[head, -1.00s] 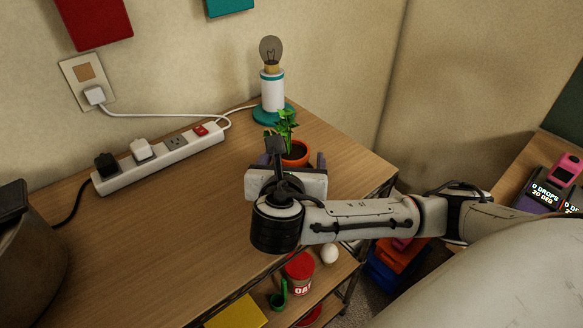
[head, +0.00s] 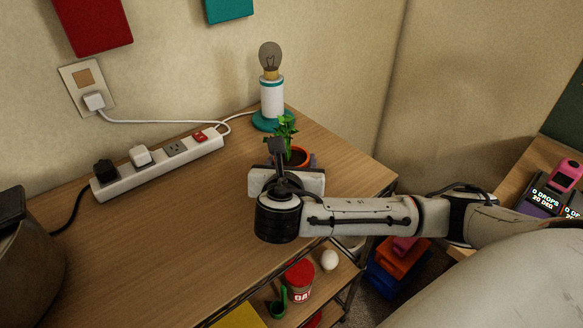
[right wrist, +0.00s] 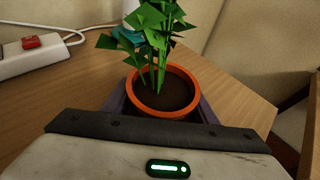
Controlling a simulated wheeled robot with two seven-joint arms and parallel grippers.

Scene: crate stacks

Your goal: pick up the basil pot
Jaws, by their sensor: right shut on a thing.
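The basil pot (head: 300,155) is an orange pot with dark soil and green leaves, near the back right of the wooden table top. In the right wrist view the basil pot (right wrist: 161,104) stands upright between the two fingers. My right gripper (right wrist: 160,108) is shut on it, with one finger on each side of the pot. In the head view my right gripper (head: 295,160) and wrist hide part of the pot. I cannot tell whether its base touches the table. My left gripper is not in view.
A lamp with a teal base (head: 271,121) stands just behind the pot. A white power strip (head: 158,165) lies to the left, and a dark pot (head: 30,255) at the far left. Shelves below hold a red-lidded jar (head: 300,280) and an egg (head: 329,260). The middle of the table is clear.

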